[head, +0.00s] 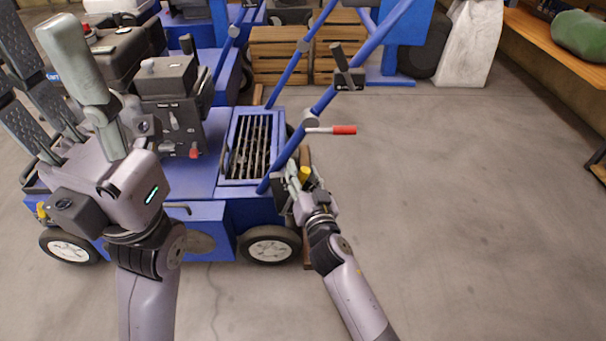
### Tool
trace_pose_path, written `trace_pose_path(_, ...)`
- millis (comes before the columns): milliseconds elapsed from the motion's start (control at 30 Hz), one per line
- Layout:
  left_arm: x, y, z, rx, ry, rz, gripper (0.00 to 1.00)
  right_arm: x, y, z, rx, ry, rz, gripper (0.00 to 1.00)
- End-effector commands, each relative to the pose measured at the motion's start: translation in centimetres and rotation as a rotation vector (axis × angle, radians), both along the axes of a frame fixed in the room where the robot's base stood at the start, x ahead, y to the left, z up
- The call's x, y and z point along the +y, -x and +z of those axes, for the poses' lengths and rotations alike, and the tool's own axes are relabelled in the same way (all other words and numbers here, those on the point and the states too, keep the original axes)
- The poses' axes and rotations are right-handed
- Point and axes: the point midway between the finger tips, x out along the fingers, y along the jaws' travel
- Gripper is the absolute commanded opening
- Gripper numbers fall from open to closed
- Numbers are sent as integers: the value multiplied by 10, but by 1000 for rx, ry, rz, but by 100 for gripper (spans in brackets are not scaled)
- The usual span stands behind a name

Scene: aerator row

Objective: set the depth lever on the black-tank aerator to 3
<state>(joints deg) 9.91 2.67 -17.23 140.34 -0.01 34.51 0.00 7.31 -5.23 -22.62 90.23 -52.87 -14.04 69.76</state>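The blue aerator (215,212) stands at left centre, with a black engine (165,80) and a black tank (118,55) on its deck. A yellow knob (304,174) shows at its right end beside the blue handle bar. My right gripper (297,182) is at this knob, low beside the bar. Its fingers are small and partly hidden, so I cannot tell whether they are open or shut on the knob. A lever with a red grip (343,130) sticks out from the bar above my gripper. No scale numbers are readable.
Another blue machine (400,30) and wooden crates (280,55) stand behind. A white sack (470,45) is at the back right. A wooden bench (560,45) with a green bag (585,35) runs along the right. The concrete floor at right is clear.

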Motion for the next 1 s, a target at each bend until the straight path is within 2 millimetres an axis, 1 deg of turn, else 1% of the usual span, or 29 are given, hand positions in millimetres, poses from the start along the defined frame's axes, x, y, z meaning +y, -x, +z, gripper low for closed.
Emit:
trace_pose_path(67, 0, 0, 0, 1, 0, 0, 45, 0, 0, 0, 0, 0, 0, 34)
trace_pose_path(567, 0, 0, -2, 3, -3, 1, 45, 0, 0, 0, 0, 0, 0, 1)
trace_pose_path(1000, 0, -1, -2, 4, -3, 2, 45, 0, 0, 0, 0, 0, 0, 0)
